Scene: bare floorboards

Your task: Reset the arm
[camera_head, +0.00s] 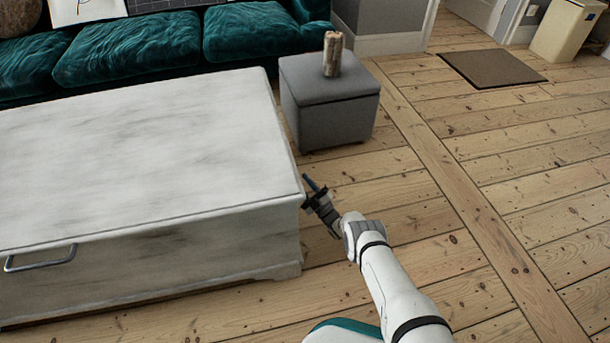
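My arm reaches up from the bottom of the head view, and my gripper (313,191) is at its far end. The gripper is beside the right front corner of a white chest-like table (150,150), over the floorboards. I cannot tell whether it touches the table. A small dark blue piece shows at the gripper's tip; whether it is a finger or a held thing is too small to tell. The opening between the fingers cannot be made out.
A grey box stool (330,115) with a brown cylindrical object (333,54) on top stands beyond the gripper. A teal sofa (150,45) runs along the back. A brown mat (490,68) and a cream bin (566,30) are at the upper right. The floor at right is clear.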

